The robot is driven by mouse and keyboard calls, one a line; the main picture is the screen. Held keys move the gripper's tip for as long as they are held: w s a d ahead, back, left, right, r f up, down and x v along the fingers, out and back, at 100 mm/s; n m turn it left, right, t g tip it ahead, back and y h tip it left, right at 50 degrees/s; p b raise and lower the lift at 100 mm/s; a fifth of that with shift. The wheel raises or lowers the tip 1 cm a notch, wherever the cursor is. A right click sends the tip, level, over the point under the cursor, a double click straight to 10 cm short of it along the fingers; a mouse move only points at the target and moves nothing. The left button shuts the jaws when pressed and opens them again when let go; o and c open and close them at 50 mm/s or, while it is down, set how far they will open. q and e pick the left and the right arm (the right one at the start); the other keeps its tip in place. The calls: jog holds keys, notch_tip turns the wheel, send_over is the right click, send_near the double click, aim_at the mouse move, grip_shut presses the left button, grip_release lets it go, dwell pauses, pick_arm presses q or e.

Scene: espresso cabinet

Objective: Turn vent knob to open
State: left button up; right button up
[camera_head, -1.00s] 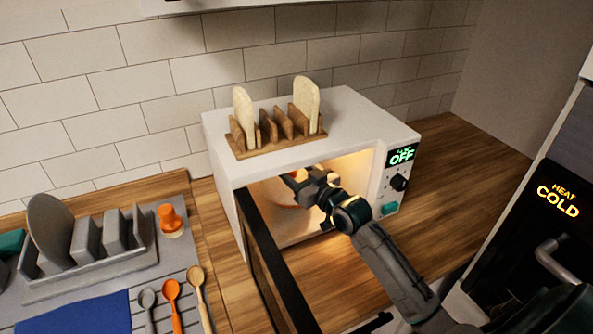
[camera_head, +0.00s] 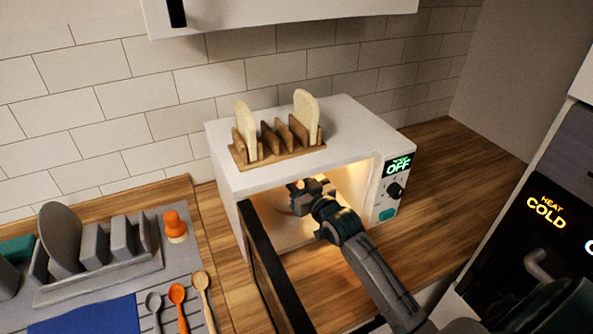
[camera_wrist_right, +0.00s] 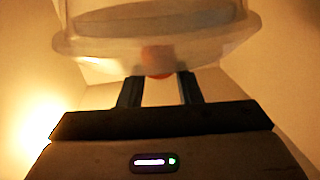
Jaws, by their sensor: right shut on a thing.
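In the right wrist view, a translucent, pale domed cover or container (camera_wrist_right: 155,28) fills the top. A small orange-red knob (camera_wrist_right: 157,75) shows between the fingertips of my right gripper (camera_wrist_right: 158,86), which is shut on it. I cannot tell which way the knob is turned. In the head view, my right arm reaches into the lit, open microwave (camera_head: 290,167), and its gripper (camera_head: 302,198) is inside the cavity. The arm and gripper hide most of the cover there. My left gripper is not in view.
The open microwave door (camera_head: 268,270) stands left of my arm. A wooden rack (camera_head: 280,153) with two bread slices is on top of the microwave. A grey dish rack (camera_head: 100,277) and spoons (camera_head: 177,295) lie to the left. The counter right of the microwave is clear.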

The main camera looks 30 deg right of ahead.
jog(key=shift+a+r+m+h+p, duration=0.1)
jog(key=shift+r+m+h+p, duration=0.25)
jog(key=shift+p, duration=0.55)
jog(key=shift+f+h, duration=0.2)
jog(key=shift+h, duration=0.25)
jog(key=shift+a+f+m, duration=0.1)
jog(key=shift+f+m, duration=0.05)
jog(key=shift+m, duration=0.1)
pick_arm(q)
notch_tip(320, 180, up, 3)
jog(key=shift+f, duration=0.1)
pick_arm(e)
jog(key=shift+m+h, duration=0.4)
jog(key=shift+h, duration=0.3)
jog(key=o, duration=1)
jog(key=shift+s, duration=0.15)
